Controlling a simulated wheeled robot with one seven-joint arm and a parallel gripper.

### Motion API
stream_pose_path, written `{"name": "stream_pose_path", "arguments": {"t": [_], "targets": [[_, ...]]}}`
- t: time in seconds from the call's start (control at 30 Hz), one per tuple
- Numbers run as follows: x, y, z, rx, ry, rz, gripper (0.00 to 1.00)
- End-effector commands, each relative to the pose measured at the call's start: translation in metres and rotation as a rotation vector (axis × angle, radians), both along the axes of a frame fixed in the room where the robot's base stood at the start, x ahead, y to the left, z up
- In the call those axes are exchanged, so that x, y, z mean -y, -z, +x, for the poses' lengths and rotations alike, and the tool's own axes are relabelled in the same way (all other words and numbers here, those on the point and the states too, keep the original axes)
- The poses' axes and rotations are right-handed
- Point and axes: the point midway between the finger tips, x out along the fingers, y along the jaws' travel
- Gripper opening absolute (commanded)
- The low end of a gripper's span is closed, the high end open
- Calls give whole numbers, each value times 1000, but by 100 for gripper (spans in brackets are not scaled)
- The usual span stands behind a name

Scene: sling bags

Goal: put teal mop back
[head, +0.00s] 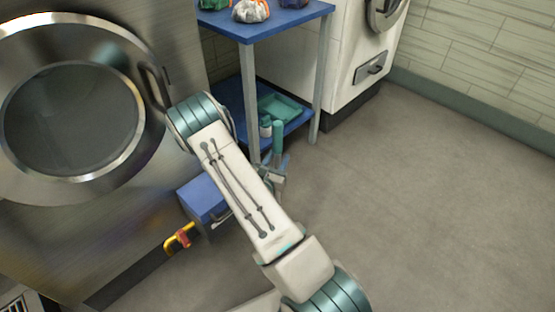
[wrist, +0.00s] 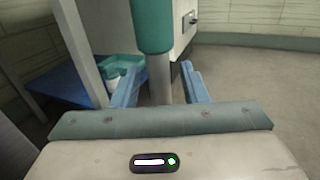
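The teal mop shows as an upright teal grip (head: 277,135) beside the blue shelf unit in the head view. In the wrist view its teal grip (wrist: 152,25) and grey pole (wrist: 161,88) stand straight ahead. My gripper (wrist: 163,70) has its two blue fingers spread, one on each side of the pole in the picture, with gaps on both sides. I cannot tell how deep between the fingers the pole is. In the head view my gripper (head: 272,170) is partly hidden by my arm. The mop's lower end is hidden.
A blue shelf unit (head: 249,85) holds bags on top and a teal tray (head: 280,106) below. A blue box (head: 203,198) and a yellow-orange handle (head: 180,238) are near the large metal machine (head: 150,215). A white machine (head: 345,60) stands behind. The floor at right is clear.

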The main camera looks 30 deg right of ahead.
Motion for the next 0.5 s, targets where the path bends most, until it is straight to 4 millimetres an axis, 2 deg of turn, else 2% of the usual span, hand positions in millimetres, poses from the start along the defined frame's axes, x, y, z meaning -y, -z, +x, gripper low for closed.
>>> {"name": "stream_pose_path", "arguments": {"t": [0.3,0.5], "targets": [[-50,0,-43,-8,-7,1,40],[-75,2,-68,-6,-5,2,40]]}}
